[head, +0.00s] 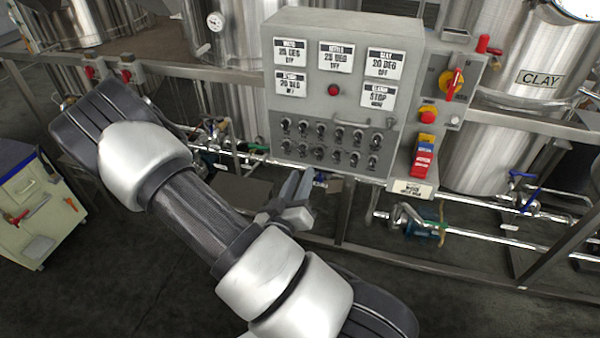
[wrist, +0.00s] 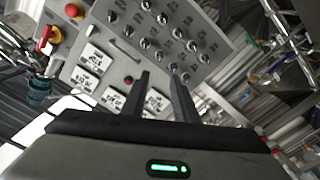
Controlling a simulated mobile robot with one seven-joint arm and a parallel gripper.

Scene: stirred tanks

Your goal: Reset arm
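My arm crosses the head view from upper left to lower right. My gripper (head: 300,190) shows just below the control panel, partly hidden behind my arm. In the wrist view, the two dark fingers of my gripper (wrist: 160,78) stand apart with nothing between them, so it is open and empty. The grey control panel (head: 310,108) is beyond the fingers; it also shows in the wrist view (wrist: 118,50), tilted. It carries several white display labels, a red button (head: 334,90) and rows of toggle switches (head: 325,140). I see no contact between the fingers and the panel.
Right of the panel are a yellow-and-red rotary switch (head: 452,83) and a red-and-blue switch (head: 424,155). Steel tanks, one labelled CLAY (head: 541,79), stand behind a metal rail. Pipes with valves (head: 520,200) run low. A pale cabinet (head: 38,210) stands at left. Dark floor lies open in front.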

